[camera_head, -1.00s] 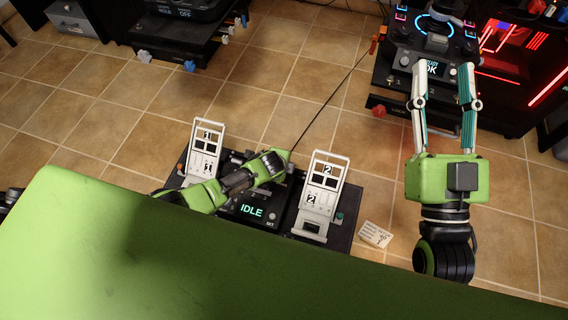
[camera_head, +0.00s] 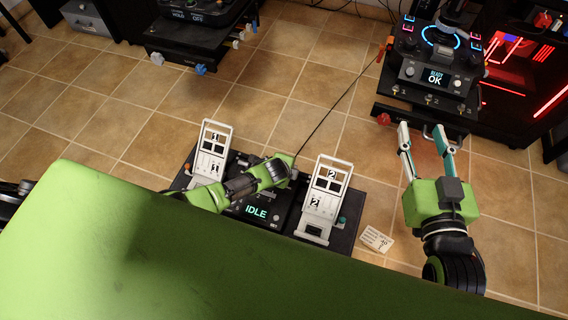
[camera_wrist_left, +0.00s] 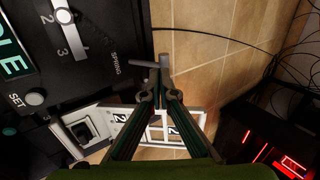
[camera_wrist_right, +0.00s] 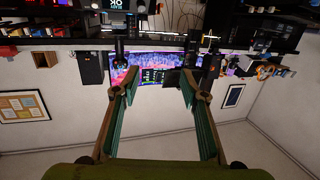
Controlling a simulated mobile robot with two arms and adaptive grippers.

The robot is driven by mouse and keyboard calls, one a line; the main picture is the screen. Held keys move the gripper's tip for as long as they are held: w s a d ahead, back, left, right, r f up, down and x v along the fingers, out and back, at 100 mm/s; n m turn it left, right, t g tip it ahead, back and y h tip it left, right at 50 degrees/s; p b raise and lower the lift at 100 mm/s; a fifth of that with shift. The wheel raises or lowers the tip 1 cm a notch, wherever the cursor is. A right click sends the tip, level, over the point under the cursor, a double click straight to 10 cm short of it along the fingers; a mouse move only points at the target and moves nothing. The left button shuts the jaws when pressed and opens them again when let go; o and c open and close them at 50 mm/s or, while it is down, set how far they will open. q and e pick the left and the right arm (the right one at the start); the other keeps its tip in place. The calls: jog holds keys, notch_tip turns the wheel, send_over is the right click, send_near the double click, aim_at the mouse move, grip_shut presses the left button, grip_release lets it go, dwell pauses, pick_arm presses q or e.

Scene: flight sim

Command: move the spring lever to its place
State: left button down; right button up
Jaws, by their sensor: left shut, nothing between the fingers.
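A grey bar (camera_wrist_left: 143,64), apparently the spring lever, sticks out at the edge of the black panel (camera_wrist_left: 110,30) beside the SPRING label in the left wrist view. My left gripper (camera_wrist_left: 160,92) is shut with its fingertips right at the bar; I cannot tell whether they touch it. In the head view the left arm reaches over the IDLE console (camera_head: 257,212), and its fingers are hidden. My right gripper (camera_head: 425,133) is open and empty, in front of the OK console; the right wrist view also shows its fingers (camera_wrist_right: 160,82) apart.
White frames marked 1 (camera_head: 211,150) and 2 (camera_head: 325,200) flank the IDLE display. A paper note (camera_head: 376,239) lies to their right. The OK console (camera_head: 435,78) stands at the upper right. A thin cable (camera_head: 335,105) crosses the floor. Tiled floor is open between the stations.

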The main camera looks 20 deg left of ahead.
jog(key=s+d+f+g+h+p, duration=0.2)
jog(key=s+d+f+g+p, duration=0.15)
jog(key=s+f+g, duration=0.65)
jog(key=s+d+f+g+h+p, duration=0.25)
jog(key=s+d+f, duration=0.2)
jog(key=s, duration=0.45)
pick_arm(q)
jog(key=w+p+v, duration=0.1)
jog(key=p+v, duration=0.1)
jog(key=v, duration=1)
jog(key=shift+r, duration=0.35)
pick_arm(e)
jog(key=s+x, duration=0.1)
jog(key=x, duration=0.5)
jog(key=shift+a+m+g+y, duration=0.3)
jog(key=shift+a+g+y, duration=0.15)
jog(key=shift+a, duration=0.15)
jog(key=shift+f, duration=0.15)
